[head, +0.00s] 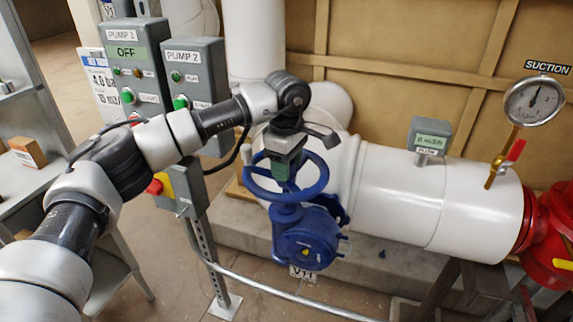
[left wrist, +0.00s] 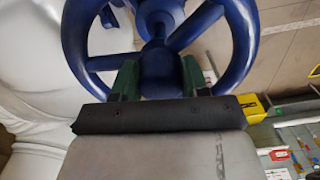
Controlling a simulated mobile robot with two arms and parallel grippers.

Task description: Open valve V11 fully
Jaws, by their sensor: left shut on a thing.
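The blue handwheel (head: 318,183) of the valve sits on a blue gearbox body (head: 303,238) in the head view. The tag below it (head: 302,273) reads V11. My left gripper (head: 284,172) reaches down onto the wheel from above and is shut on it. In the left wrist view, the green fingers (left wrist: 158,80) stand either side of a blue part of the handwheel (left wrist: 238,50). My right gripper is not in view.
Pump boxes, PUMP 1 (head: 125,62) reading OFF and PUMP 2 (head: 185,72), stand left, close to my left arm. A white pipe (head: 440,200) runs right, with a flow display (head: 430,135) and suction gauge (head: 534,102). A grey rail (head: 270,287) crosses in front.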

